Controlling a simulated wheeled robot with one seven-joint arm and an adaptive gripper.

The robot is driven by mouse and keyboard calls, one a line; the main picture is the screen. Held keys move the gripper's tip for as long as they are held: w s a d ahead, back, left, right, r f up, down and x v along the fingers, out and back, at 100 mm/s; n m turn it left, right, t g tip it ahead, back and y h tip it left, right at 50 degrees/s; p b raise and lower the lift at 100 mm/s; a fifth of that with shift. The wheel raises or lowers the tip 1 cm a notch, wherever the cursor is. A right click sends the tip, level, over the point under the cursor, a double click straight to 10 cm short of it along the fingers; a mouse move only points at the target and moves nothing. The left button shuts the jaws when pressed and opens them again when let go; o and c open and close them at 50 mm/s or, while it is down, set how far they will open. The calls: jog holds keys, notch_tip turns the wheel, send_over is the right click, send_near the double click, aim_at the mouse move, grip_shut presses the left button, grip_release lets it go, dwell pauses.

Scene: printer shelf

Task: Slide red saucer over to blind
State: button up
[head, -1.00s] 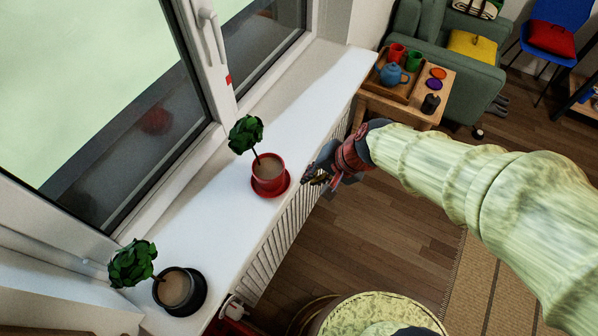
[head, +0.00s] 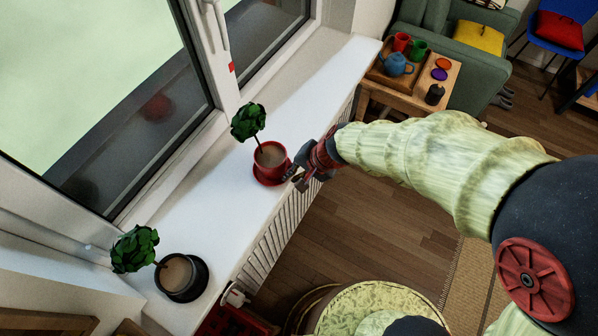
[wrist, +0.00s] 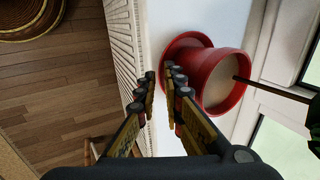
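The red saucer (head: 262,180) lies on the white window sill under a red pot (head: 270,158) with a small green tree. In the wrist view the saucer (wrist: 176,47) shows as a red rim around the base of the red pot (wrist: 222,82). My gripper (head: 291,178) is just right of the saucer at the sill's front edge. In the wrist view its fingertips (wrist: 161,75) are close together with a narrow gap, and nothing shows between them. They are close to the saucer's rim; I cannot tell if they touch. I cannot make out a blind.
A dark pot with a second small tree (head: 178,277) stands on the sill at lower left. The sill (head: 210,217) between the pots is clear. The window (head: 110,90) is behind, a radiator (head: 283,232) below. A wooden side table (head: 448,82) stands at upper right.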

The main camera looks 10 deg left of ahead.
jog(key=shift+b+x, duration=0.3)
jog(key=shift+x, duration=1.15)
jog(key=shift+c, duration=0.4)
grip_shut()
jog(key=shift+w, duration=0.1)
